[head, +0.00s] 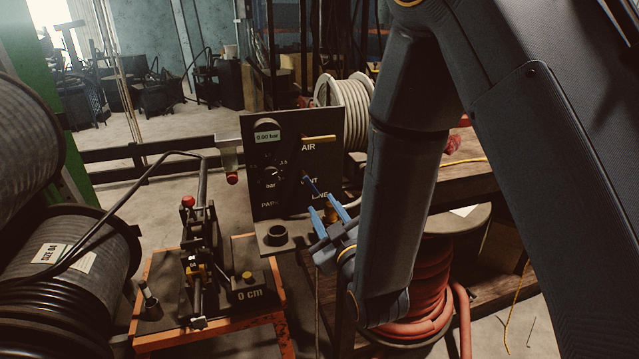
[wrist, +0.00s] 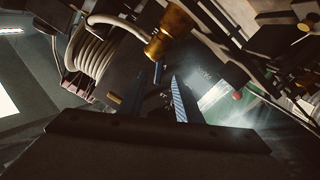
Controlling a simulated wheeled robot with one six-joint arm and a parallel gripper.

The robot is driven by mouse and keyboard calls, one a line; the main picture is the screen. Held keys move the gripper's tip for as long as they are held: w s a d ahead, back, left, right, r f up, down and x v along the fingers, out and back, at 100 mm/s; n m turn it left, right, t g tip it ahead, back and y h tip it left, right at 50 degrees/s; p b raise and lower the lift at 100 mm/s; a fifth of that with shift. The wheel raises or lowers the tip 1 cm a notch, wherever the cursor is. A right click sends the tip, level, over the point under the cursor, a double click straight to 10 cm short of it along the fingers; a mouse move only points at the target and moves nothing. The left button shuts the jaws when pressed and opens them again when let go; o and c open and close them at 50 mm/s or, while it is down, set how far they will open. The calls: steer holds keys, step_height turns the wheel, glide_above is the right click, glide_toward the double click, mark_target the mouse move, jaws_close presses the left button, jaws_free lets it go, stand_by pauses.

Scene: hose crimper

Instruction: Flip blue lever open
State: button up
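A black upright panel (head: 262,185) stands in the middle of the head view, with AIR and other partly hidden labels. The slim blue lever (head: 311,186) slants down to the right on its lower right part. My gripper (head: 323,207) is just below and in front of the lever, with its two blue fingers apart and nothing visibly held. In the wrist view, my gripper (wrist: 158,84) is also open. A small dark blue piece (wrist: 158,72), probably the lever's end, shows between and beyond the fingertips. I cannot tell whether they touch it.
A yellow lever (head: 319,138) sticks out beside AIR. A gauge (head: 267,136) reads 0.00 bar. A brass fitting (wrist: 172,32) is close beyond the fingers. A white hose reel (head: 346,112) stands behind the panel, a red hose coil (head: 420,285) below my arm, and an orange-framed bench (head: 207,335) at front left.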

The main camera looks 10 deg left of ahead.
mark_target(313, 189)
steer(key=p+x, duration=0.2)
steer(key=x, duration=0.6)
steer(key=shift+w, duration=0.1)
jaws_close()
